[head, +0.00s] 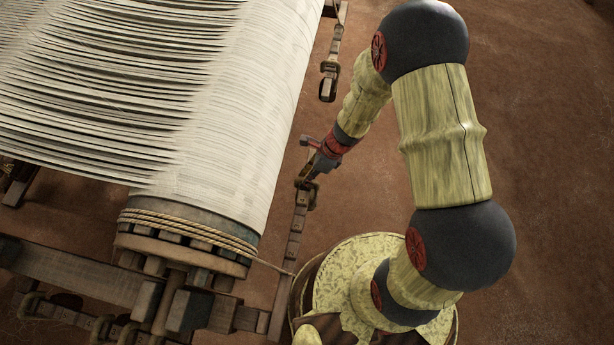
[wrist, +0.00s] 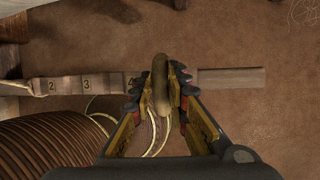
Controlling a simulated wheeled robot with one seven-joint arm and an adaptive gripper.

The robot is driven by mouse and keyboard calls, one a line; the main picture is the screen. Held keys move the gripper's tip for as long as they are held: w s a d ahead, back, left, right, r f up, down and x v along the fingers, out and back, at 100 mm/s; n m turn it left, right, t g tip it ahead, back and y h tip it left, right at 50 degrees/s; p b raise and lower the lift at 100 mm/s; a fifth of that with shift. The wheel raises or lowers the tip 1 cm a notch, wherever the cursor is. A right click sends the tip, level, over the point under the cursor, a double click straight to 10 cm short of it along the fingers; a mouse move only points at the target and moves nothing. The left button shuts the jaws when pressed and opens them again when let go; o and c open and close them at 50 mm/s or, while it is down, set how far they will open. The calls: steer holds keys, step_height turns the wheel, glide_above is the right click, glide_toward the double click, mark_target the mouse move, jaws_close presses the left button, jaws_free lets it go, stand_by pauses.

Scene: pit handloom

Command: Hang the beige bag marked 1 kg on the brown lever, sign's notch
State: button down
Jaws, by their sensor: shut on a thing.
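My gripper (head: 312,163) is over the brown lever (head: 294,240), beside the cloth roll. In the wrist view the gripper (wrist: 160,88) is shut on a brown rounded piece (wrist: 160,85), perhaps a handle or ring seen end-on. I cannot tell whether it belongs to the beige bag; no bag body or 1 kg mark shows. The lever also crosses the wrist view (wrist: 67,87), with marks 2, 3 and 4 at the left. The fingers and held piece cover the lever's middle. I cannot make out the sign or its notch.
A large roll of white warp (head: 235,130) with rope wound at its end (head: 190,230) is left of the lever. A dark metal link (head: 328,82) hangs farther up the bar. Pale cords (wrist: 162,135) run below the held piece. Brown floor lies open at the right.

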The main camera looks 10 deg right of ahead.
steer(key=shift+f, duration=0.2)
stand_by(0.8)
steer(key=c, duration=1.7)
jaws_free()
steer(key=shift+o, duration=0.3)
steer(key=shift+f, duration=0.1)
steer(key=v, duration=1.2)
